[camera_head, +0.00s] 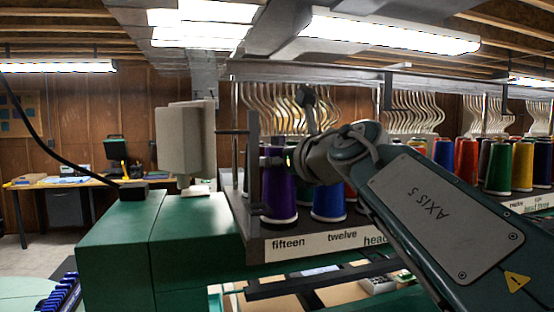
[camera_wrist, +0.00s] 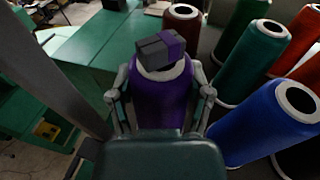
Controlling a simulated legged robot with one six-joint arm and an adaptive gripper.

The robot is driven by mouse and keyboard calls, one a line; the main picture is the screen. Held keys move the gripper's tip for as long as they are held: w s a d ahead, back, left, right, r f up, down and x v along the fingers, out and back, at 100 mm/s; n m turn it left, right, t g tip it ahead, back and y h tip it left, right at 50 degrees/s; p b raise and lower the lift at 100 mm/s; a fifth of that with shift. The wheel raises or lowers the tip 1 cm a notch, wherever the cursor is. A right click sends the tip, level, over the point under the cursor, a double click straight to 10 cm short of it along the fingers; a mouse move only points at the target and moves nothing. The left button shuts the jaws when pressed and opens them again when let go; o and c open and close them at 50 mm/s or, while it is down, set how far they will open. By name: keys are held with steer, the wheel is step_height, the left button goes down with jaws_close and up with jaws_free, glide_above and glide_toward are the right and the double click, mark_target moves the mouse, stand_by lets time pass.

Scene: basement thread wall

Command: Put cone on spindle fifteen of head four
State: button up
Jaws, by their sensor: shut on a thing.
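My gripper (camera_head: 283,161) reaches in from the right and is shut on the upper part of this cone. In the wrist view the purple cone (camera_wrist: 160,100) stands between my two gripper fingers (camera_wrist: 161,92), one on each side. A small grey and purple block shows over its top. The spindle inside the cone is hidden, and I cannot tell whether the base rests on the shelf.
A blue cone (camera_head: 328,203) stands close to the right, by the label twelve (camera_head: 342,236). Green (camera_wrist: 248,62), brown and red cones stand behind it. A dark upright post (camera_head: 254,165) is close on the left. A green machine housing (camera_head: 150,250) lies left of the shelf.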

steer(key=shift+f, duration=0.1)
steer(key=o, duration=1.3)
